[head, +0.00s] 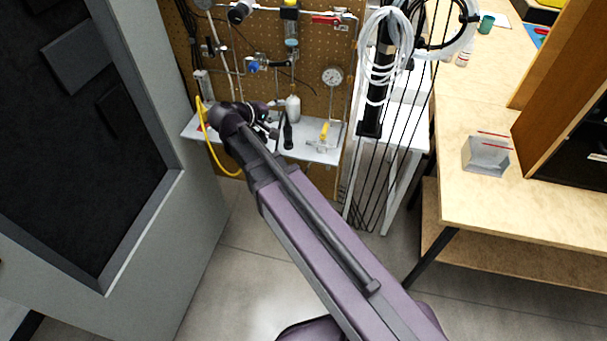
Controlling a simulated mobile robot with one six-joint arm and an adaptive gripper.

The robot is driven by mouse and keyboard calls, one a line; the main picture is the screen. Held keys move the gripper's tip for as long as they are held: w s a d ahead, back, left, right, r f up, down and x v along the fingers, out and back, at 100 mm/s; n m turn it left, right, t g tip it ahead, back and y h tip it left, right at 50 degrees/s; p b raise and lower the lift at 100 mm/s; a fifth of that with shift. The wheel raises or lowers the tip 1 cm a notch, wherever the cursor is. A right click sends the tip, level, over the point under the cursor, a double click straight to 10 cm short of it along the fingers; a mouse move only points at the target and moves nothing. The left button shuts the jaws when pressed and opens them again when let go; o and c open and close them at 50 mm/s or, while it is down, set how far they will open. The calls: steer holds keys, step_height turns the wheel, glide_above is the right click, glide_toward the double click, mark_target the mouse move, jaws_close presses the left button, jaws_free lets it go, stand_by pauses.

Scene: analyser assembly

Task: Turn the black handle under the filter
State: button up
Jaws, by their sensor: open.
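The filter (291,28) is a small clear bluish bowl with a black and yellow top, mounted high on the brown pegboard. A small fitting sits under it on the piping, but it is too small to tell whether this is the black handle. My gripper (272,124) is at the end of my purple arm, low in front of the pegboard just above the white shelf. It is open, and its fingers are small and partly confused with dark items behind. It is well below the filter and apart from it.
The white shelf (316,152) holds a white bottle (293,108) and a yellow-handled valve (324,132). A gauge (332,76), a blue knob (253,65) and a red lever (328,19) are on the pegboard. A yellow hose (212,153) hangs left. Coiled white tubing (374,45) hangs right.

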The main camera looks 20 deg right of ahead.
steer(key=s+d+f+g+y, duration=0.1)
steer(key=f, duration=0.1)
steer(key=s+d+f+m+g+y+b, duration=0.1)
steer(key=s+f, duration=0.1)
steer(key=f, duration=0.1)
steer(key=s+d+f+g+y+b, duration=0.1)
steer(key=d+f, duration=0.1)
steer(key=shift+s+f+m, duration=0.3)
steer(key=shift+m, duration=0.1)
steer(key=s+f+m+g+y+b, duration=0.2)
steer(key=s+f+y+b, duration=0.3)
steer(key=f, duration=0.5)
steer(key=shift+s+d+f+b, duration=0.15)
steer(key=shift+s+d+b, duration=0.25)
steer(key=shift+s+b, duration=0.05)
steer(key=w+a+r+n+t+h+p, duration=0.1)
steer(key=w+a+r+n+t+h, duration=0.2)
steer(key=r, duration=0.5)
steer(key=w+a+r+n+t+h+p, duration=0.2)
steer(key=w+a+r+n+t+h, duration=0.1)
steer(key=r, duration=0.5)
steer(key=w+a+r+n+t+h+p, duration=0.2)
steer(key=w+a+r+n+t+h, duration=0.1)
steer(key=w+a+r, duration=0.4)
steer(key=w+r+t+h, duration=0.1)
steer(key=h, duration=0.1)
steer(key=shift+r+h, duration=0.25)
steer(key=shift+h, duration=0.05)
